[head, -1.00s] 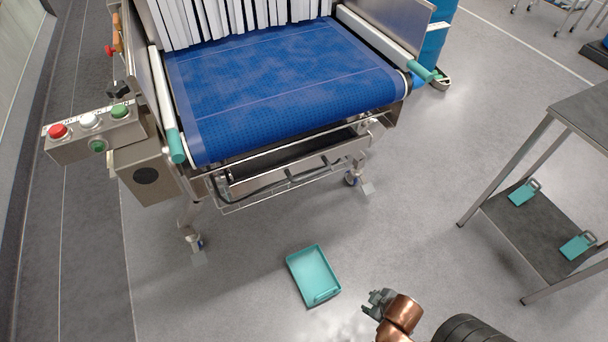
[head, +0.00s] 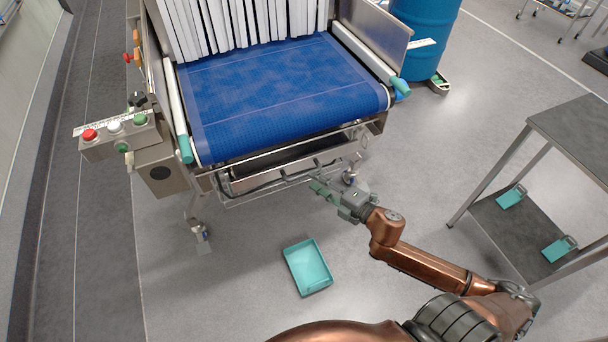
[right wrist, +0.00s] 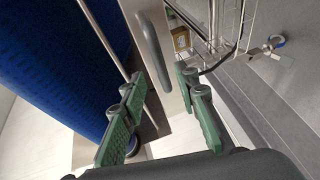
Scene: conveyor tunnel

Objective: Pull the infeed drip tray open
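The infeed drip tray (head: 242,184) is a shallow metal tray under the front of the blue belt. Its pale front panel also shows in the right wrist view (right wrist: 172,62), with a grey bar handle (right wrist: 150,50) on it. My right gripper (head: 316,183) is in front of the tray's right part in the head view. In the right wrist view its green fingers (right wrist: 160,100) are apart and empty, with the handle ahead of the gap between them. I see no contact with the handle. My left gripper is not in view.
A wire rack (right wrist: 222,28) runs beside the tray front. A control box (head: 117,137) is at the left. A grey table (head: 572,130) stands at the right, a blue drum (head: 425,40) behind.

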